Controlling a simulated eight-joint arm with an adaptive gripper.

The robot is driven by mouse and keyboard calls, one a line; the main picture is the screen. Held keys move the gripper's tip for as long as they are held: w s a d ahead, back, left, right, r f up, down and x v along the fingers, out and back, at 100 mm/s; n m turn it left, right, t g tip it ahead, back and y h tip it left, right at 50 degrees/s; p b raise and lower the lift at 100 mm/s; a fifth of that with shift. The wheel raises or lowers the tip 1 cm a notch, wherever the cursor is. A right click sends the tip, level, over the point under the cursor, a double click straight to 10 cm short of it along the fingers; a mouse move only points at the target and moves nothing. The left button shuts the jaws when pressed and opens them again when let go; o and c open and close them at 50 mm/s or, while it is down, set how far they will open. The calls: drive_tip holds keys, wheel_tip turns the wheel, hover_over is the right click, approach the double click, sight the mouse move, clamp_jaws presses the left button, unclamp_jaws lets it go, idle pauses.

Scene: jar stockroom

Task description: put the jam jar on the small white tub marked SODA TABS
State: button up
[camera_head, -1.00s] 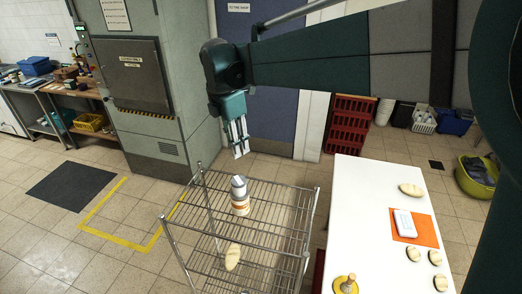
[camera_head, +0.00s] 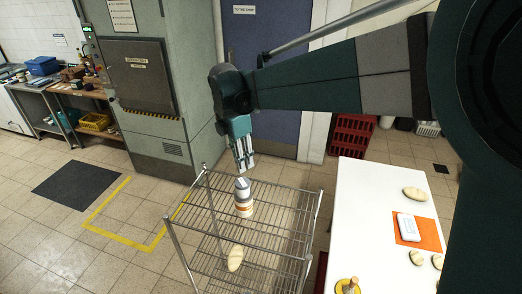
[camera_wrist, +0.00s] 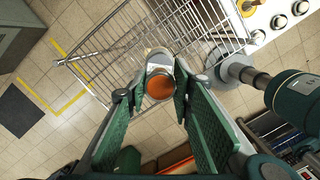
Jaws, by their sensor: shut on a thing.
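My gripper (camera_head: 244,165) points down over the wire rack. In the wrist view its green fingers (camera_wrist: 158,92) are shut on a jar with a round orange end (camera_wrist: 160,87), which I take as the jam jar.
The wire rack (camera_head: 275,222) also holds a pale oval object (camera_head: 235,258) near the front. A white table (camera_head: 370,205) at the right bears an orange mat (camera_head: 428,233), a white case (camera_head: 408,227) and several pale rounded objects. The rack shelf right of the container looks clear.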

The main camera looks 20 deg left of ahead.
drive_tip(key=shift+f, duration=0.9)
drive_tip(key=shift+f+p, duration=0.45)
drive_tip(key=shift+f, duration=1.65)
drive_tip(key=shift+f, duration=0.15)
drive_tip(key=o, duration=0.9)
drive_tip(key=shift+r, duration=0.2)
drive_tip(key=shift+s+a+r+b, duration=0.15)
drive_tip(key=shift+s+r+b, duration=0.1)
drive_tip(key=shift+r, duration=1.75)
drive_tip(key=shift+s+a+r+b, duration=0.15)
drive_tip(key=shift+r+b, duration=0.15)
drive_tip(key=shift+r, duration=1.65)
drive_tip(key=shift+s+a+r+b, duration=0.15)
drive_tip(key=shift+s+r+b, duration=0.1)
drive_tip(key=shift+r, duration=1.75)
